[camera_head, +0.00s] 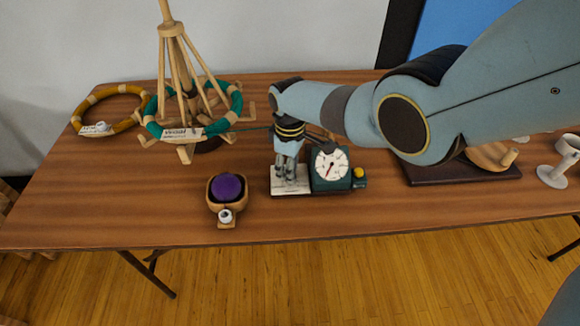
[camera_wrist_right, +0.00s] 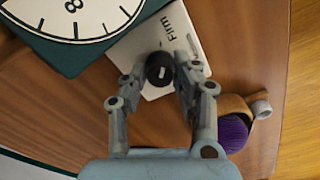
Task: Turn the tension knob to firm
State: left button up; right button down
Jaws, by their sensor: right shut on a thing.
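The tension knob (camera_wrist_right: 159,68) is black with a small pale mark on top, in the right wrist view. It stands on a white plate (camera_wrist_right: 195,82) printed "Firm"; other lettering on it is hidden. My right gripper (camera_wrist_right: 160,78) is shut on the knob, one finger on each side, pointing down at it. In the head view my right gripper (camera_head: 287,178) comes down over the white plate (camera_head: 291,188) and hides the knob. I cannot tell which setting the mark points to. My left gripper is not in view.
A purple ball (camera_head: 226,187) sits in a wooden holder in front. A wooden yarn stand (camera_head: 180,80) with a teal skein (camera_head: 236,97) is behind left.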

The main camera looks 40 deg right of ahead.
jog(key=shift+n, duration=1.2)
jog(key=c, duration=1)
grip_release()
jog(key=shift+r, duration=0.1)
notch_tip(320, 180, up, 12)
